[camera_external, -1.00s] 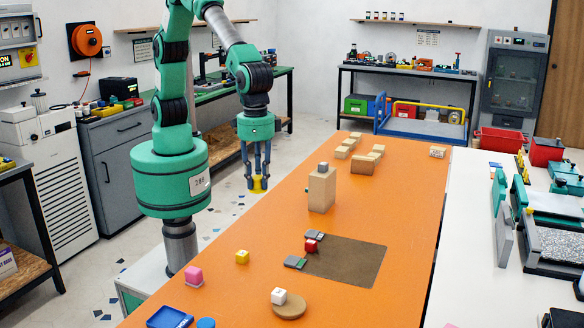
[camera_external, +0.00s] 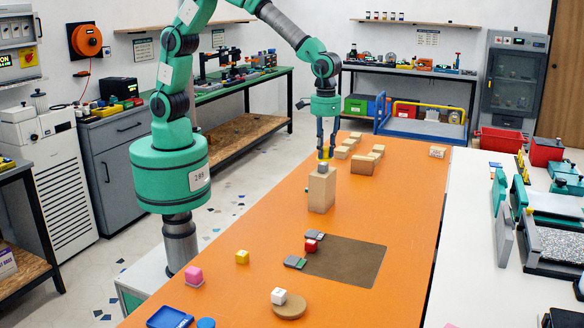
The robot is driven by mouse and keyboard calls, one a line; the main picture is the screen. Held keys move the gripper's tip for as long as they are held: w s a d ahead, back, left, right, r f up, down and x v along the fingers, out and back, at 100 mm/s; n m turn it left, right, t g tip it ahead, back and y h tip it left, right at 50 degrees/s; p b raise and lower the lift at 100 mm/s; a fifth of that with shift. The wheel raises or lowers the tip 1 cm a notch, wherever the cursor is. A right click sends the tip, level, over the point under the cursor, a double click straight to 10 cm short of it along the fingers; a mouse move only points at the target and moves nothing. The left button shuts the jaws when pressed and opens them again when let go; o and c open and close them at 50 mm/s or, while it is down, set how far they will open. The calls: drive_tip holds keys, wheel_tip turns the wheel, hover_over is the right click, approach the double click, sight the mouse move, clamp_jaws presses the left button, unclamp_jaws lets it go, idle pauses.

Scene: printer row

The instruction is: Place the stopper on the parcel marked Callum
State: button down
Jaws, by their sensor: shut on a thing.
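My gripper (camera_external: 325,148) points down and is shut on a small yellow piece (camera_external: 323,155), which I take to be the stopper. It hangs over the far half of the orange table (camera_external: 237,292), just above and behind the tall box in the picture. Several small cardboard parcels lie to the right of it: a nearer one (camera_external: 362,165), ones to the left of that (camera_external: 342,153), and others behind (camera_external: 376,151). Another parcel (camera_external: 437,152) with dark marks lies apart at the far right edge. The names on the parcels are too small to read.
A tall cardboard box (camera_external: 321,192) with a grey cube (camera_external: 323,169) on top stands close in front of my gripper. The table's middle right is clear.

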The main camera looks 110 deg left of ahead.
drive_tip(key=s+a+n+p, duration=0.15)
drive_tip(key=s+a, duration=0.25)
drive_tip(key=a, duration=1)
drive_tip(key=s+a+n, duration=0.3)
drive_tip(key=a, duration=1)
drive_tip(key=s+a+n+p, duration=0.15)
drive_tip(key=s+a, duration=0.25)
drive_tip(key=a, duration=1)
wheel_tip(320, 180, down, 11)
drive_tip(key=b, duration=0.1)
hover_over(363, 158)
drive_tip(key=shift+a+f, duration=0.3)
drive_tip(key=shift+f, duration=0.4)
drive_tip(key=shift+f+b, duration=0.3)
drive_tip(key=shift+f, duration=1.45)
